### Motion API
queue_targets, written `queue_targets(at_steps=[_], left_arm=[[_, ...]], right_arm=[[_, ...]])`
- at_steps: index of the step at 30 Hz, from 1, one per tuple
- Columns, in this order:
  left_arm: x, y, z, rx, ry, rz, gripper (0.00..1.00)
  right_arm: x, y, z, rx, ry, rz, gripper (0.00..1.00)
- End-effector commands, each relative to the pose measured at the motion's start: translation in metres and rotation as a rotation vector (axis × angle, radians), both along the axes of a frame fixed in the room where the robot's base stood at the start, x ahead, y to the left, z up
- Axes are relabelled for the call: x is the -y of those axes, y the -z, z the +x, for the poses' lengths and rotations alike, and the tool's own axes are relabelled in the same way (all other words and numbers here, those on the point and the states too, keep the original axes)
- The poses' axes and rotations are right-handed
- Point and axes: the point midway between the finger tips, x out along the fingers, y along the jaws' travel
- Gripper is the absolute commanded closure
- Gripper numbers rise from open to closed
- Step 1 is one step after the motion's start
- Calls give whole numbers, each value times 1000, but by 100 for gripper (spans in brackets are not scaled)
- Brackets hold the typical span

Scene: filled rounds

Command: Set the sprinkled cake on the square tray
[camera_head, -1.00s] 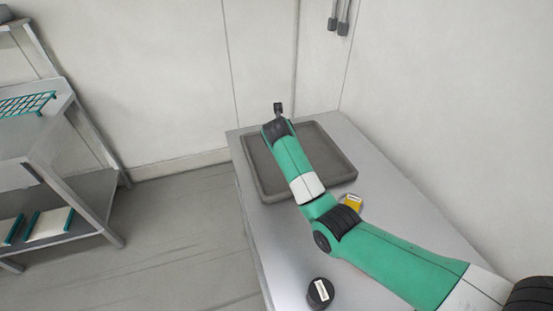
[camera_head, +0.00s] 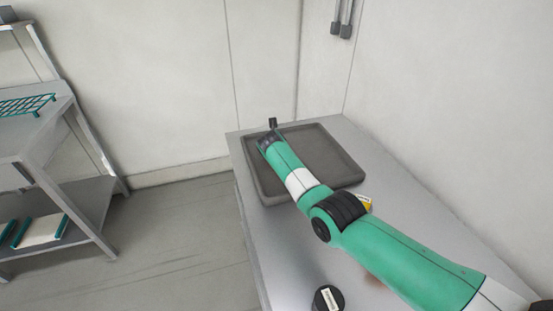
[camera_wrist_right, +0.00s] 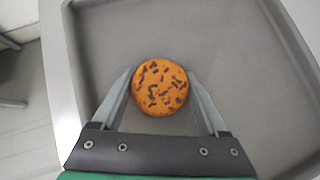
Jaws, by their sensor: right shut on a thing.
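The sprinkled cake (camera_wrist_right: 160,87) is round, orange-brown and dotted with dark bits. In the right wrist view it sits between the two grey fingers of my right gripper (camera_wrist_right: 160,92), which is shut on it. The square tray (camera_wrist_right: 268,60) is grey with a raised rim and lies beneath the cake. I cannot tell whether the cake touches its floor. In the head view the tray (camera_head: 325,150) stands on the far end of the table, and my right arm reaches over its left part. The fingers and cake are hidden there. My left gripper is not in view.
A dark round container (camera_head: 328,299) with a white label stands near the table's front left edge. A yellow labelled item (camera_head: 365,202) is partly hidden behind my right arm. A metal shelf (camera_head: 75,205) stands apart at the left. Walls rise behind the table (camera_head: 262,235).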

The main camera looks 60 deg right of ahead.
Motion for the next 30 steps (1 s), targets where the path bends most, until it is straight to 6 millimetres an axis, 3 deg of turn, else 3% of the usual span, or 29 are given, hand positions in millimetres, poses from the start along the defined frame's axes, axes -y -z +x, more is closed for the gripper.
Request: queue_targets(at_steps=[7, 8, 11, 20, 30], left_arm=[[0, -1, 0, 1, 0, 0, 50], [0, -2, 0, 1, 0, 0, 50], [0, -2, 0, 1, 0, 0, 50], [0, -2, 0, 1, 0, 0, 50], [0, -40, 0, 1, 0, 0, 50]], right_arm=[[0, 2, 0, 0, 0, 1, 48], [0, 1, 0, 0, 0, 1, 18], [0, 1, 0, 0, 0, 1, 0], [0, -2, 0, 0, 0, 0, 0], [-28, -39, -11, 2, -1, -1, 0]])
